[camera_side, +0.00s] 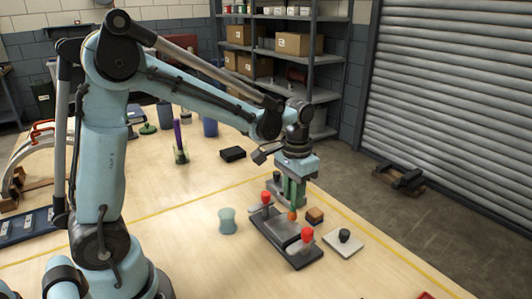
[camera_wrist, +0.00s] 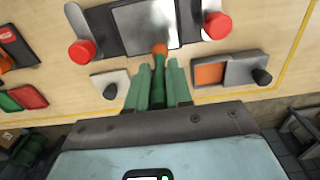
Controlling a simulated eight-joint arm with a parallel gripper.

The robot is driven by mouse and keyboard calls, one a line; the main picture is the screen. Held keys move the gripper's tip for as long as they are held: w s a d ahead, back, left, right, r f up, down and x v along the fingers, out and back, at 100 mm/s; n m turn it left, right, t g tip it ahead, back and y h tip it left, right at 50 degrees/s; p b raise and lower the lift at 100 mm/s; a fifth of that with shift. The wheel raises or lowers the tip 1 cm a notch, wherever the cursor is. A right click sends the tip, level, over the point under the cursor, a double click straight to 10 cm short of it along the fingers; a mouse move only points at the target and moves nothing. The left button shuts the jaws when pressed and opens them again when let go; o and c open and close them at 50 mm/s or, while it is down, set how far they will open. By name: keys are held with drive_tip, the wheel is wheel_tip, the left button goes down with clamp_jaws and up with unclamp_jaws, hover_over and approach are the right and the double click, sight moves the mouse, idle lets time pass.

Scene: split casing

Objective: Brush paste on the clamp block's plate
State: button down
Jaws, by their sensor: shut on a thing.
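The clamp block (camera_side: 262,226) is a dark base on the table with a red knob (camera_side: 307,235) at each end. Its bare grey plate (camera_side: 285,232) lies between the knobs and also shows in the wrist view (camera_wrist: 140,30). My gripper (camera_side: 293,190) is shut on a green brush (camera_wrist: 158,80) with an orange tip, which points down. The tip (camera_wrist: 160,49) is at the plate's near edge in the wrist view; I cannot tell whether it touches. No paste can be made out on the plate. The gripper's green fingers (camera_wrist: 158,95) flank the brush handle.
A small orange-topped block (camera_side: 315,215) and a white pad with a black knob (camera_side: 344,243) stand right of the clamp block. A translucent teal cup (camera_side: 227,220) stands to its left. A black box (camera_side: 232,154) and a purple-handled tool (camera_side: 178,135) are further back.

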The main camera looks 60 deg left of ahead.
drive_tip(key=shift+s, duration=3.3)
drive_tip(key=shift+d, duration=0.55)
drive_tip(key=shift+w, duration=3.3)
drive_tip(key=shift+s+d, duration=0.1)
drive_tip(key=shift+d, duration=0.5)
drive_tip(key=shift+s, duration=1.65)
drive_tip(key=shift+s, duration=1.55)
